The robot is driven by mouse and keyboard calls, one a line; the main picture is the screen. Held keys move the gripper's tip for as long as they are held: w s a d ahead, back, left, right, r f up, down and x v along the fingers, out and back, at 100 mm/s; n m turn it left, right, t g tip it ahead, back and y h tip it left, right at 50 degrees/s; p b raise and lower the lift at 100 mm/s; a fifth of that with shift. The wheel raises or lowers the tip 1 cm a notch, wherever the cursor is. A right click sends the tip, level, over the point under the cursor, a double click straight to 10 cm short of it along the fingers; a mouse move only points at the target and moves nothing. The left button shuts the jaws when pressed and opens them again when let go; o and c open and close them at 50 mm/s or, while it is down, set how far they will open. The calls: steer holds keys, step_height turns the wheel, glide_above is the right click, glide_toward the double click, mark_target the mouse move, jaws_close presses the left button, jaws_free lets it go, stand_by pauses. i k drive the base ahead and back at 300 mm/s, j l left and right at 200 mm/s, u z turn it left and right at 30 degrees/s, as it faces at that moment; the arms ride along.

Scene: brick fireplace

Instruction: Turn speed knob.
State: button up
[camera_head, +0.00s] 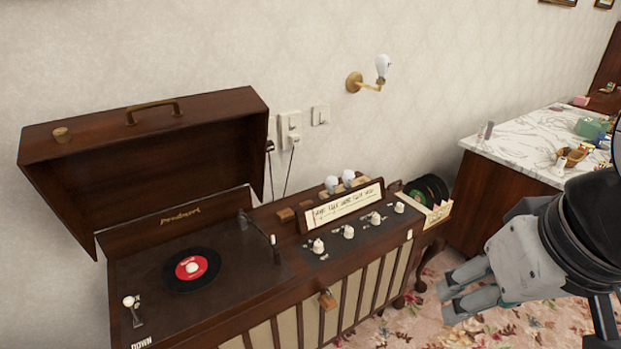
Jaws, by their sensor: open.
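A wooden record player (225,269) stands against the wall with its lid (150,148) raised. A black record with a red label (191,268) lies on its deck. A lever-like control (133,309) sits at the deck's front left, near the word "DOWN". Several white knobs, including one at the left (318,246) and one at the right (399,208), stand in a row on the right panel. I cannot read which is the speed knob. My gripper (451,296) is at the right, open and empty, apart from the record player and over the carpet.
A marble-topped cabinet (520,140) with small objects stands at the right, behind my arm. A box of records (434,215) is at the player's right end. A sign (343,207) and bulbs stand behind the knobs. Flowered carpet (395,325) lies in front.

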mark_target(318, 246)
steer(key=i+j+u, duration=0.1)
steer(key=u, duration=0.95)
steer(key=j+z, duration=0.1)
steer(key=z, duration=0.75)
steer(key=k+j+z, duration=0.15)
steer(key=j, duration=0.25)
steer(key=i+l+u, duration=0.35)
steer(key=i+l, duration=0.25)
steer(key=l, duration=0.25)
